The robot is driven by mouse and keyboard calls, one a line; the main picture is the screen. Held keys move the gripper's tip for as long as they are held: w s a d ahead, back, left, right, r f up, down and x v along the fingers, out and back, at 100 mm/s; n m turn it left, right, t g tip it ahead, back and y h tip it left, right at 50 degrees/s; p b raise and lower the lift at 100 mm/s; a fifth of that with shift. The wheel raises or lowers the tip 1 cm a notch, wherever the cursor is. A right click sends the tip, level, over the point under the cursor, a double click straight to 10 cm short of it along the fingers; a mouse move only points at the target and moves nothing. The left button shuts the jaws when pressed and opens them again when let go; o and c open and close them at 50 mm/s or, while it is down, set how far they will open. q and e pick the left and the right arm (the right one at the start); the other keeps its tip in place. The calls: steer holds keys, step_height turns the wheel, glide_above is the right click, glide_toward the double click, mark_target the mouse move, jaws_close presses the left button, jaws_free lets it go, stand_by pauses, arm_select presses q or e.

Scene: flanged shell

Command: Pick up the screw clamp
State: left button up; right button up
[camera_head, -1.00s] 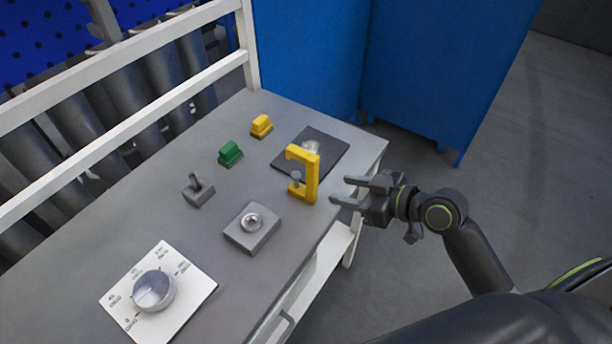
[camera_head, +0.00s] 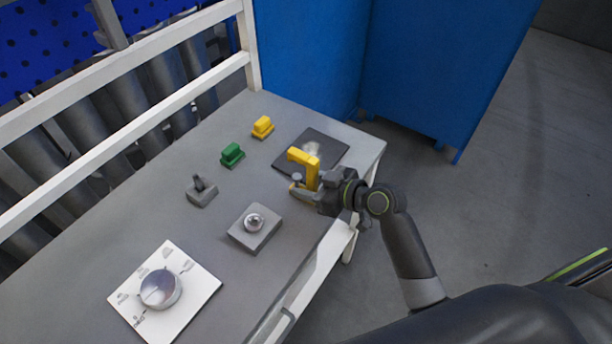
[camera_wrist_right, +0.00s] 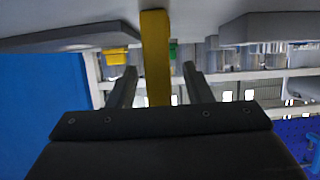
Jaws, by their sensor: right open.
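The yellow screw clamp (camera_head: 312,170) stands upright on the grey table near its right edge. Its lower part is partly hidden by my gripper in the head view. My right gripper (camera_head: 305,193) is open, level with the clamp's lower half, with its fingers reaching to either side of the upright bar. In the right wrist view the yellow bar (camera_wrist_right: 156,60) stands between the two open fingers (camera_wrist_right: 158,75), with gaps visible on both sides. My left gripper is not in view.
A dark plate (camera_head: 325,146) lies just behind the clamp. A grey block with a round knob (camera_head: 254,228), a toggle switch (camera_head: 201,191), a green block (camera_head: 232,155), a yellow block (camera_head: 262,127) and a white dial panel (camera_head: 190,285) share the table. A blue cabinet (camera_head: 430,70) stands behind.

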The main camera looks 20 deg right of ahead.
mark_target(297, 152)
steer(key=shift+w+a+f, duration=0.1)
steer(key=shift+w, duration=0.05)
jaws_close()
stand_by(0.4)
step_height(297, 152, up, 10)
steer(key=shift+r, duration=0.1)
steer(key=s+d+r+n+g+y, duration=0.2)
steer(key=s+d+n+y, duration=0.1)
steer(key=s, duration=0.7)
steer(key=shift+d+g, duration=0.4)
steer(key=shift+d, duration=0.25)
steer(key=shift+s+r, duration=0.1)
steer(key=shift+a, duration=0.15)
